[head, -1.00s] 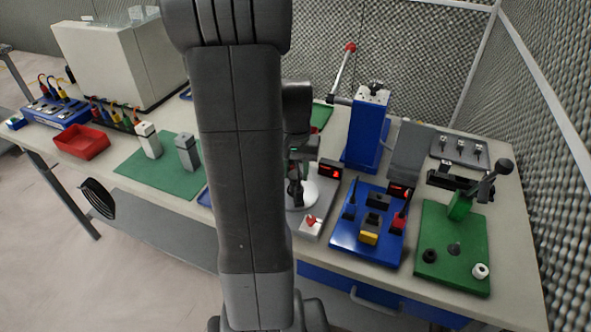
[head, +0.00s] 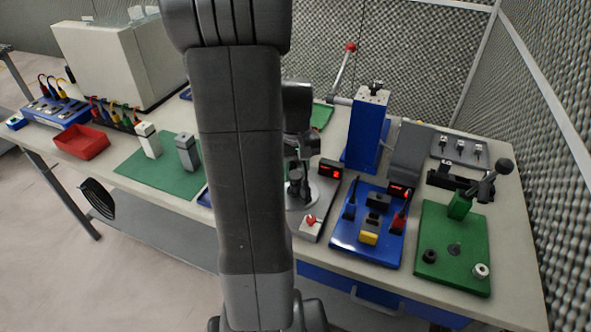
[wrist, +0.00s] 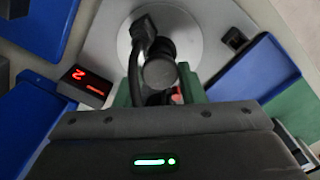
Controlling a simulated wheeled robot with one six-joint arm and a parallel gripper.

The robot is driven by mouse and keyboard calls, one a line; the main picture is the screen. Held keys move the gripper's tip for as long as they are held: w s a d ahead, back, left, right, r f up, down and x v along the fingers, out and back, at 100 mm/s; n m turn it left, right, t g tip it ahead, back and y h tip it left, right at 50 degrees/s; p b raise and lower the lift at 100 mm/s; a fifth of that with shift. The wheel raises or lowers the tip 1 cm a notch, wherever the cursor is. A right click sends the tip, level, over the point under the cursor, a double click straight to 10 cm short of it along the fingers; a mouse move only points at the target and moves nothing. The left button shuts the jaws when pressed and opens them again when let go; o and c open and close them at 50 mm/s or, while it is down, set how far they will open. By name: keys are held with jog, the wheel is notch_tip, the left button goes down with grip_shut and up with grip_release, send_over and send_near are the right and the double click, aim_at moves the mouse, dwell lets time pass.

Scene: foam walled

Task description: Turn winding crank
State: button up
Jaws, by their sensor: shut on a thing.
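The winding unit is a grey base with a round disc (wrist: 195,35), a dark crank arm (wrist: 142,40) and a round dark knob (wrist: 160,73). In the head view, the disc (head: 297,207) shows partly behind my arm. My gripper (wrist: 158,92) is at the crank, its green-edged fingers on either side of the knob and shut on it. In the head view my gripper (head: 298,188) is over the disc; the exact grip is hard to see there. A small display (wrist: 88,88) with lit red digits stands beside the disc.
A red star-shaped knob (head: 310,220) sits on the unit's front. A blue fixture (head: 345,235) and a green plate with a lever (head: 440,260) stand to the right. A blue press column (head: 364,135) rises behind. A green mat (head: 150,180) lies left of my arm.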

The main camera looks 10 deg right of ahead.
jog(key=shift+n, duration=14.2)
jog(key=shift+n, duration=0.6)
jog(key=o, duration=1)
